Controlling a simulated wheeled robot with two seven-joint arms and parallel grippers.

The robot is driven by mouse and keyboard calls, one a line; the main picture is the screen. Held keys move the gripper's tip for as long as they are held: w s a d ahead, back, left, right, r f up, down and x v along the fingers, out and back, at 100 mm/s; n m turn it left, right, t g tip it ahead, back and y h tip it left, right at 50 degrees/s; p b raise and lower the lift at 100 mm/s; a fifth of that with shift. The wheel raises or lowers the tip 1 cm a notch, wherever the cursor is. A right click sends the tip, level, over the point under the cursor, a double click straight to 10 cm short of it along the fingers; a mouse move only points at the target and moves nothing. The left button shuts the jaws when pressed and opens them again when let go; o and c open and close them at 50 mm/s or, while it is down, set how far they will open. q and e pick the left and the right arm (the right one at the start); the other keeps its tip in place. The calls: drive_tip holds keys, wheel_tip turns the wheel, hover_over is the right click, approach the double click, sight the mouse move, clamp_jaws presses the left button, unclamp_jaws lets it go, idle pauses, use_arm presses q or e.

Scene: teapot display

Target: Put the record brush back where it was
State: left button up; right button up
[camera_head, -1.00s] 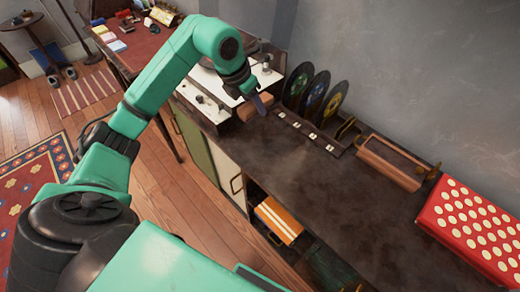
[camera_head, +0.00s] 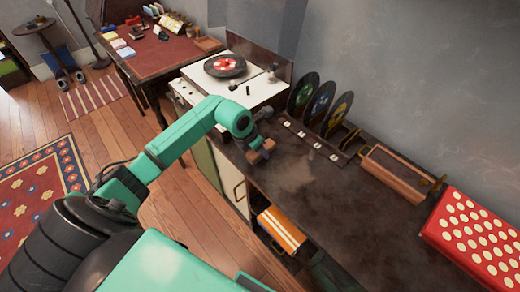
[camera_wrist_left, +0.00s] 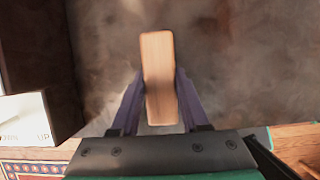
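The record brush (camera_head: 262,151) is a small light-brown wooden block. My left gripper (camera_head: 257,146) is shut on it, over the front part of the dark cabinet top, just right of the record player. In the left wrist view the brush (camera_wrist_left: 158,75) sits lengthwise between the two purple fingers of the left gripper (camera_wrist_left: 158,98), which touch its sides. Dark cabinet top (camera_wrist_left: 235,60) shows behind it; the gap beneath it is hard to judge. My right gripper is not in view.
The white record player (camera_head: 255,90) with a red-labelled record (camera_head: 225,65) stands to the left. A rack (camera_head: 311,139) with three upright records, a wooden tray-like holder (camera_head: 392,180) and a red dotted box (camera_head: 475,235) stand along the wall. The cabinet top's middle is clear.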

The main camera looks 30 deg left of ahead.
use_arm(q)
drive_tip(key=o, duration=0.3)
drive_tip(key=shift+o, duration=0.2)
drive_tip(key=shift+r, duration=0.1)
drive_tip(key=v, duration=1.2)
